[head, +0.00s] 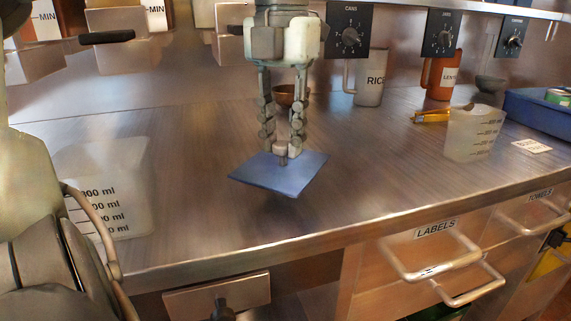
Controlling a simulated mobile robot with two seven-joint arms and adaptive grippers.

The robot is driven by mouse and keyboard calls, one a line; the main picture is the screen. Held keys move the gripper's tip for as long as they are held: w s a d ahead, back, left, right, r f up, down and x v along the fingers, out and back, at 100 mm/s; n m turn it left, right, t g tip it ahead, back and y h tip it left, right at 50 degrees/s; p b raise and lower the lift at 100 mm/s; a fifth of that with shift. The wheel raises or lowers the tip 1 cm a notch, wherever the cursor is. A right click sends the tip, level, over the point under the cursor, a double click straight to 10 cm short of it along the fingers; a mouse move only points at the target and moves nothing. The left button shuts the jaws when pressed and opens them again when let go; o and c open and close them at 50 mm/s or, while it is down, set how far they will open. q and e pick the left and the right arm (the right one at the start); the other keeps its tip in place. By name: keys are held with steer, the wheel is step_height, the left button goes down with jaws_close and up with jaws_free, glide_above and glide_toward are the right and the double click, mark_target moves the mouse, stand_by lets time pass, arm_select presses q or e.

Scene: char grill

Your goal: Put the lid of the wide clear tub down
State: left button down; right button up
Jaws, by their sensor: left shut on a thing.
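My left gripper (281,143) is shut on the knob of a flat blue square lid (277,174). The fingers point down and the lid looks slightly tilted. It is over the middle of the steel counter, near the front edge; I cannot tell if it touches. A wide clear tub (128,172) with ml marks stands at the left and looks open on top. My arm partly hides its front. A smaller-looking clear tub (474,137) with ml marks stands at the right. My right gripper is not in view.
The counter (366,150) is clear around the lid. A brown bowl (287,95) stands behind the gripper. A RICE mug (370,80), an orange jug (441,76), a yellow-orange item (432,116) and a blue tray (537,113) are farther right. Drawer handles stick out below the front edge.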

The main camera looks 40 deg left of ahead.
mark_target(283, 144)
arm_select(q)
step_height(283, 144, down, 4)
steer(key=shift+r, duration=0.1)
steer(key=shift+f, duration=0.3)
steer(key=c, duration=1.6)
jaws_free()
steer(key=shift+c, duration=0.2)
steer(key=o, duration=0.3)
steer(key=shift+o, duration=0.2)
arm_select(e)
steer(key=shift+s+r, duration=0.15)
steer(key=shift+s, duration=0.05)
